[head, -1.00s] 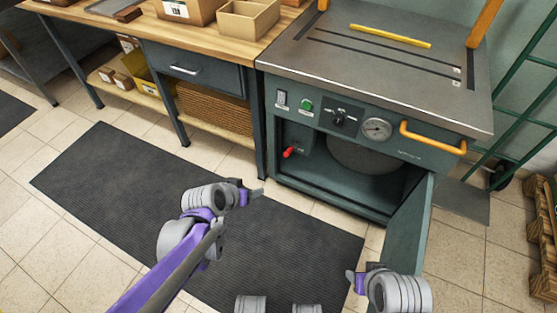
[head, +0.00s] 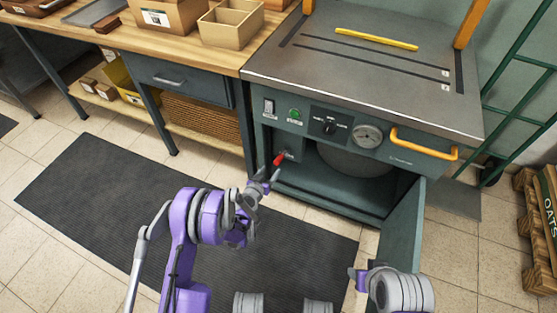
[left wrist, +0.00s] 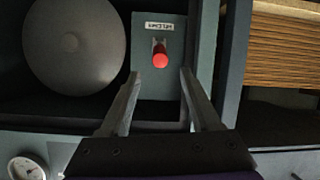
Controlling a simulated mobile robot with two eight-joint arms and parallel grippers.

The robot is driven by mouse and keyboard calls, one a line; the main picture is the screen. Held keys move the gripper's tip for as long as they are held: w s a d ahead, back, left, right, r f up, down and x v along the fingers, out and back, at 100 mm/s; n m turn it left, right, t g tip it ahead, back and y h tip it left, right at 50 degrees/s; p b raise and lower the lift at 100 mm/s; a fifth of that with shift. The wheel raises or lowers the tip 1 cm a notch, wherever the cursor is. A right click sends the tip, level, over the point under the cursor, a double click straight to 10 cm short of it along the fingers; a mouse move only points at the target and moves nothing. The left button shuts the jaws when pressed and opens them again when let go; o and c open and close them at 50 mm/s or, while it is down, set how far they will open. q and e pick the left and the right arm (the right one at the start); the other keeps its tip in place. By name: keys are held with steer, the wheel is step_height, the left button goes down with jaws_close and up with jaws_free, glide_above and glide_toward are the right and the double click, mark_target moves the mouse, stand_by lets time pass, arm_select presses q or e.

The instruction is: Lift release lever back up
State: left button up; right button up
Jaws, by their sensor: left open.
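The release lever (head: 280,159) has a red grip and sits inside the open lower bay of the dark green machine (head: 352,75), at the bay's left. In the left wrist view the red lever end (left wrist: 160,58) stands out from a green plate with a white label. My left gripper (head: 266,180) is open and just below and in front of the lever. In the left wrist view its two fingers (left wrist: 160,75) flank the red end with gaps on both sides; contact does not show. My right gripper (head: 358,280) is low at the right, its jaw opening unclear.
The machine's door (head: 403,232) hangs open at the bay's right. A round grey vessel (left wrist: 75,45) stands in the bay beside the lever. A wooden workbench (head: 190,48) is at the left. A dark mat (head: 110,205) covers the floor in front.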

mark_target(276, 163)
arm_select(q)
steer(key=b+x, duration=0.2)
steer(key=x, duration=0.8)
steer(key=shift+w, duration=0.15)
jaws_close()
stand_by(1.0)
